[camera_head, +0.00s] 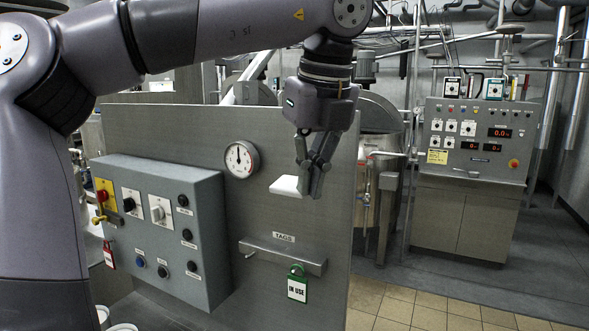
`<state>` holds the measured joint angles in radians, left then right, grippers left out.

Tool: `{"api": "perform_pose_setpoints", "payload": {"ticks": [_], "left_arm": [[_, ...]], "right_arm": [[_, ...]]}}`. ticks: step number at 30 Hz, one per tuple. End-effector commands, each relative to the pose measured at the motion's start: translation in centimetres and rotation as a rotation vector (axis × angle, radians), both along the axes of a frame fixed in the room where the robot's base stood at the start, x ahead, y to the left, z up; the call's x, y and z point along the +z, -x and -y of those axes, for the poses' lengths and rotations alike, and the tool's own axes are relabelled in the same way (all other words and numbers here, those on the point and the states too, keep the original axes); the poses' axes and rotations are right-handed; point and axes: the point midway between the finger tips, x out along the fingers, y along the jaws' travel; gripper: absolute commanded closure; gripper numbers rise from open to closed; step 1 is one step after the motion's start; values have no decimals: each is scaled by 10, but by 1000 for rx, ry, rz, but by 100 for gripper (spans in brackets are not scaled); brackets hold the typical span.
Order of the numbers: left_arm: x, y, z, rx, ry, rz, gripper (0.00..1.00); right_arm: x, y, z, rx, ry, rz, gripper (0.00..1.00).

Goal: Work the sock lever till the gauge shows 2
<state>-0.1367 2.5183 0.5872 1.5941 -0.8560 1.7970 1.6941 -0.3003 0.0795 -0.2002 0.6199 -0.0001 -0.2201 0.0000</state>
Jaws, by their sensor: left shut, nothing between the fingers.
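The round white gauge (241,159) is on the upright grey panel, left of my left gripper. Its dark needle points roughly upward; its numbers are too small to read. A white block-like piece (286,186), which looks like the sock lever's end, sticks out from the panel below and right of the gauge. My left gripper (314,192) points down, shut and empty, at the right end of this white piece. The fingers hide part of it, and I cannot tell whether they touch it. My right gripper is not in view.
A grey control box (165,235) with knobs and buttons juts from the panel at left. A tag rail (283,256) with a green-and-white "IN USE" tag (297,287) is below the lever. A control cabinet (470,165) stands at back right; the floor before it is clear.

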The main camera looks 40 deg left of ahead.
Motion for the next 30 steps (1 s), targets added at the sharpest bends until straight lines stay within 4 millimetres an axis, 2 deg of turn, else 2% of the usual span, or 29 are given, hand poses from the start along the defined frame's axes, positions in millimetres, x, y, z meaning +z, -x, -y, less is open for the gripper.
{"api": "perform_pose_setpoints", "payload": {"ticks": [4,8,15,21,30], "left_arm": [[3,0,1,1,-1,1,100],[14,3,9,1,-5,2,100],[11,19,60,-7,-2,-3,100],[12,31,95,-5,-3,-1,100],[12,38,118,-2,-2,-1,100]], "right_arm": [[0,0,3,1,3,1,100],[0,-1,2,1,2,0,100],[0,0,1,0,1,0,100],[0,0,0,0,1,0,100],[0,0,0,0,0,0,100]]}}
